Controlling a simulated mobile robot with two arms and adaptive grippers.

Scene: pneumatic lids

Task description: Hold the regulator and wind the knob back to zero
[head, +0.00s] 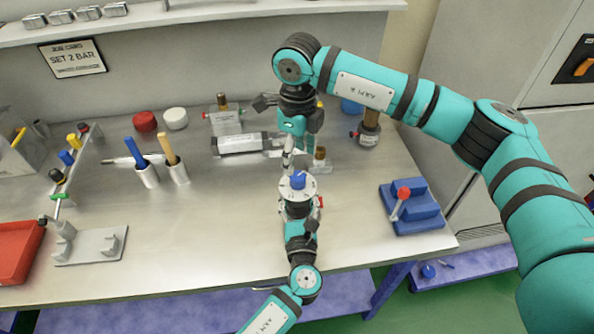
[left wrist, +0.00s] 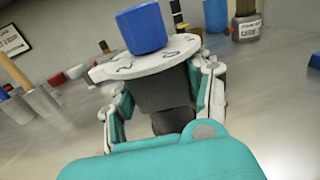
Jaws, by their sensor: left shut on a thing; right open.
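The regulator has a blue knob (head: 298,180) on top of a round white dial plate (head: 289,193) with dark marks. In the left wrist view the blue knob (left wrist: 143,30), the dial plate (left wrist: 120,68) and the dark regulator body (left wrist: 163,92) show close up. My left gripper (head: 299,208) is shut on the regulator body, with a finger on each side (left wrist: 163,105) below the dial plate. The regulator looks upright. My right gripper (head: 290,150) is open, pointing down just behind and above the knob, seemingly apart from it. Its fingertips are small and partly hidden.
A blue block with a red-knobbed lever (head: 415,210) stands at right. Behind are a silver cylinder (head: 240,144) and a dark bottle-like unit (head: 368,128). Blue and orange handles stand in cups (head: 147,176) at left, near a red tray (head: 18,250).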

